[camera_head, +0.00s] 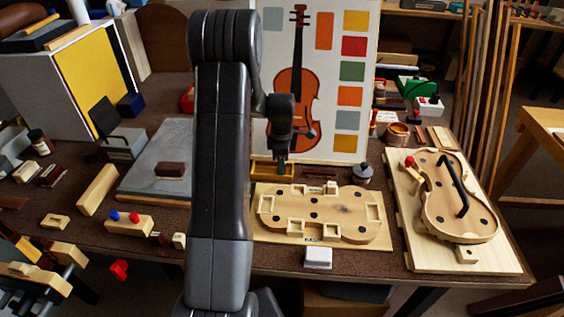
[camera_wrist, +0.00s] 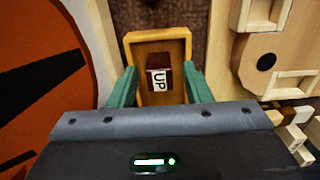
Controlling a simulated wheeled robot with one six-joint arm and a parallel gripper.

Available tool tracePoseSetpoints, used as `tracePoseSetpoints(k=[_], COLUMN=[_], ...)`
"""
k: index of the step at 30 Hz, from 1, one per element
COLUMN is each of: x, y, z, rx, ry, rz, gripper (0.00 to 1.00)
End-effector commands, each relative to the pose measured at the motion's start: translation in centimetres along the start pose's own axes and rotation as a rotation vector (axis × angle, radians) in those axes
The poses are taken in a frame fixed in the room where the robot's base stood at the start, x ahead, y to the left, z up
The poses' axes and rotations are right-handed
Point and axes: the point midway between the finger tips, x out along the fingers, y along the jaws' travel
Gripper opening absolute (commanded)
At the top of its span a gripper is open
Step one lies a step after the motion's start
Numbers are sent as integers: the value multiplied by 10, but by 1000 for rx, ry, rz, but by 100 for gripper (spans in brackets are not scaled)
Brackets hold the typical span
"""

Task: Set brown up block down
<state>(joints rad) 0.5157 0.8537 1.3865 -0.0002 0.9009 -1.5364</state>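The brown block (camera_wrist: 159,69) shows in the wrist view, with a white label reading "UP" on its near face. It is in a small yellow-wood tray (camera_wrist: 135,50), and I cannot make out the block in the head view. My gripper (camera_wrist: 160,80) has its two green fingers apart, one on each side of the tray, with a gap between each finger and the block. In the head view my gripper (camera_head: 283,167) points down at the same tray (camera_head: 262,168), in front of the violin board.
A violin-shaped wooden form (camera_head: 330,225) lies just in front of the tray. The violin picture board (camera_head: 343,150) stands close behind. A grey slab (camera_head: 150,183) with another dark brown block (camera_head: 170,169) lies to the left. A violin body on a board (camera_head: 410,245) lies to the right.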

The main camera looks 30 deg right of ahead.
Motion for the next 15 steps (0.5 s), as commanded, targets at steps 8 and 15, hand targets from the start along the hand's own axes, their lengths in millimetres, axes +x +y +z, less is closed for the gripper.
tracePoseSetpoints(k=[8, 15], x=[-3, -40], y=[0, 1], z=[0, 0], rx=[0, 0], ry=[0, 0], rz=[0, 5], gripper=[44, 44])
